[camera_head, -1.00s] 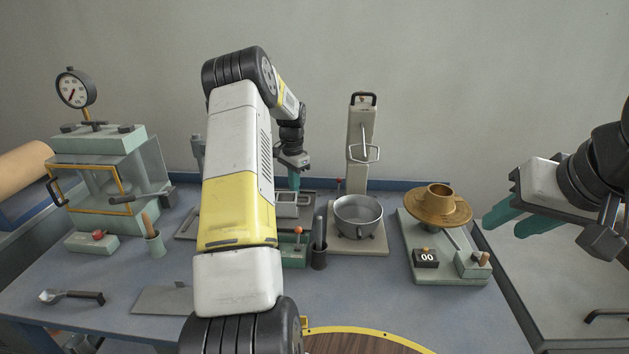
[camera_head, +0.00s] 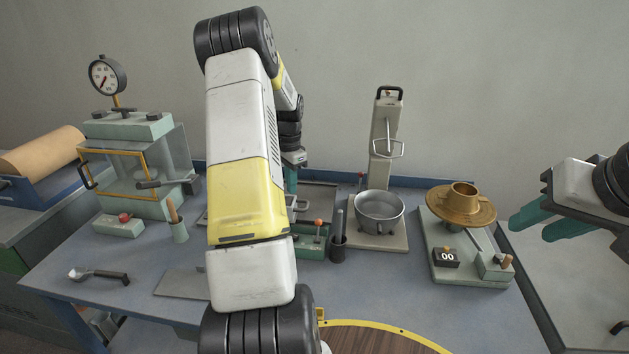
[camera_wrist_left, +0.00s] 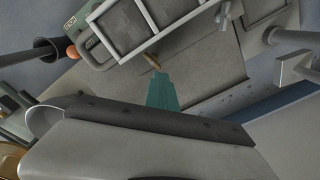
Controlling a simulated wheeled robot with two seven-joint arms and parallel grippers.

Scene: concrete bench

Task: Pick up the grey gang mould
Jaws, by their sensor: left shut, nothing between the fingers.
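The grey gang mould (camera_wrist_left: 150,38), an open metal frame with bars dividing it, shows at the top of the left wrist view, cut off by the edge. In the head view only a small part of the mould (camera_head: 300,203) shows beside my left arm, which hides the rest. My left gripper (camera_head: 291,184) points down behind the arm, at the mould's far side. In the left wrist view its teal fingers (camera_wrist_left: 164,92) are together and empty, apart from the mould in the picture. My right gripper (camera_head: 530,229) is open and empty at the right, above the side surface.
A steel bowl (camera_head: 379,210) on a plate and a brass flow table (camera_head: 461,207) stand to the right. A dark holder (camera_head: 338,247) stands near the mould. A press (camera_head: 130,150) and a scoop (camera_head: 98,275) are at the left.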

